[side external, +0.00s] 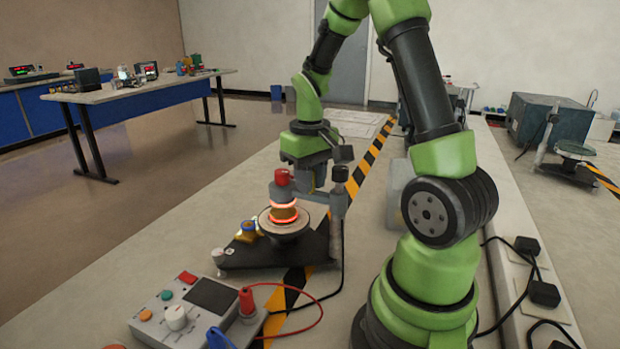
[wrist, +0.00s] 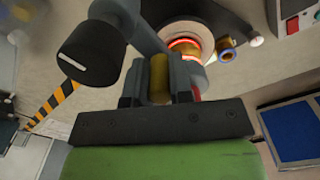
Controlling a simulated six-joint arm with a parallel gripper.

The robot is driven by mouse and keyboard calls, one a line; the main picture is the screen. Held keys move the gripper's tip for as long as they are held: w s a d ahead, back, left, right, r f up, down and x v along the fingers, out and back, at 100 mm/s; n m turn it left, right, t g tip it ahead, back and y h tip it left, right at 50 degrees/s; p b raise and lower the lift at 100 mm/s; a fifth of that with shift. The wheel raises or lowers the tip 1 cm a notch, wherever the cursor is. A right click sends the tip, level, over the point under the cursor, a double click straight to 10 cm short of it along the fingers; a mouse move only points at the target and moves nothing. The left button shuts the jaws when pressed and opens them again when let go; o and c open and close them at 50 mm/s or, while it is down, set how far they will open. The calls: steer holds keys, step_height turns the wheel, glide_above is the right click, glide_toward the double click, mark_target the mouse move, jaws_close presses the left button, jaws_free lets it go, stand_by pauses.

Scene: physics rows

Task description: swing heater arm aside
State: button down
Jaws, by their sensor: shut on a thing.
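The heater stand has a dark base (side external: 305,252) with an upright grey post (side external: 337,203) topped by a black knob (side external: 340,173); the knob is large in the wrist view (wrist: 88,52). The heater, with a red cap (side external: 281,176) and orange glowing rings (side external: 284,219), sits over a round plate (side external: 270,230). In the wrist view the grey heater arm (wrist: 133,20) runs from the knob side toward the glowing ring (wrist: 184,43). My gripper (wrist: 160,80) is shut on a brass-coloured handle (wrist: 159,72) by the arm. In the side view my gripper (side external: 308,180) partly hides the arm.
A brass piece with a blue ring (side external: 247,231) is beside the plate. A control box (side external: 190,310) with a red cable (side external: 318,322) stands in front. A black cable runs down near the post. Striped tape (side external: 370,153) crosses the bench; open bench lies behind the stand.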

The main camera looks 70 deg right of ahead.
steer(key=shift+d, duration=0.1)
steer(key=shift+s+d+m, duration=0.7)
steer(key=shift+d+m, duration=0.2)
steer(key=shift+m, duration=1.55)
steer(key=shift+s+d+m, duration=0.65)
steer(key=shift+d+m, duration=0.2)
steer(key=shift+m, duration=1.65)
steer(key=shift+s+d+m, duration=0.7)
steer(key=shift+d+m, duration=0.2)
steer(key=shift+m, duration=1.55)
steer(key=shift+s, duration=0.1)
steer(key=c, duration=1)
jaws_free()
